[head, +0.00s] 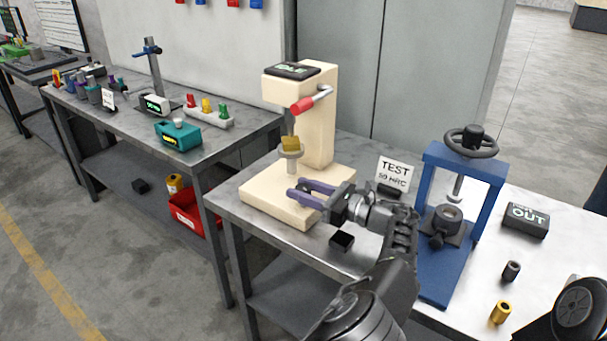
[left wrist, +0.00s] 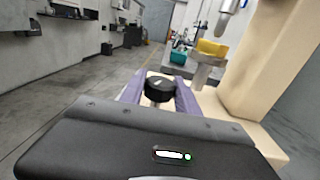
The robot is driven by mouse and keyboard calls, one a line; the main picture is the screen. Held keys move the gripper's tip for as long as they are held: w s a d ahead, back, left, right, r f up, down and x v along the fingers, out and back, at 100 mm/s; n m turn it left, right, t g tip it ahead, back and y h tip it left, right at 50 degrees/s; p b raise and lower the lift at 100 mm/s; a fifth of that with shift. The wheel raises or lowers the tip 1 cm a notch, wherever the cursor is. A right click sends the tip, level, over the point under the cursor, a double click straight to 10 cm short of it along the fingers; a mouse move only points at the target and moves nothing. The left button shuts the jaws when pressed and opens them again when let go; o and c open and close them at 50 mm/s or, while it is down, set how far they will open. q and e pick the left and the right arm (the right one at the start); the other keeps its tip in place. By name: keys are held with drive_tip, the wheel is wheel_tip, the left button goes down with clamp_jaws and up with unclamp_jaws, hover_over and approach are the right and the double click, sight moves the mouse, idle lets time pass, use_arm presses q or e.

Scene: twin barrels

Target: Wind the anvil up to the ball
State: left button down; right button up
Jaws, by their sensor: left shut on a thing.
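The cream hardness tester (head: 322,125) stands on the near bench. Its anvil (head: 290,154) is a pale disc on a post and carries a yellow block (head: 291,143); in the left wrist view the block (left wrist: 212,47) sits on the anvil (left wrist: 203,60). The thin indenter (left wrist: 224,22) points down just above the block; its ball is too small to make out, and I cannot tell whether it touches. My left gripper (head: 298,193), with purple fingers, is low in front of the post. In the left wrist view it is shut on a black round knob (left wrist: 159,90). My right gripper is out of view.
The tester has a red-handled lever (head: 309,101). A TEST card (head: 394,173), a blue press (head: 435,270), an OUT block (head: 525,219) and two small cylinders are to the right. A small black box (head: 342,241) lies near the bench edge. Another bench (head: 215,148) is at left.

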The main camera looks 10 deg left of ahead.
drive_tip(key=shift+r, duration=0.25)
use_arm(q)
drive_tip(key=c, duration=0.9)
unclamp_jaws()
drive_tip(key=shift+a, duration=0.1)
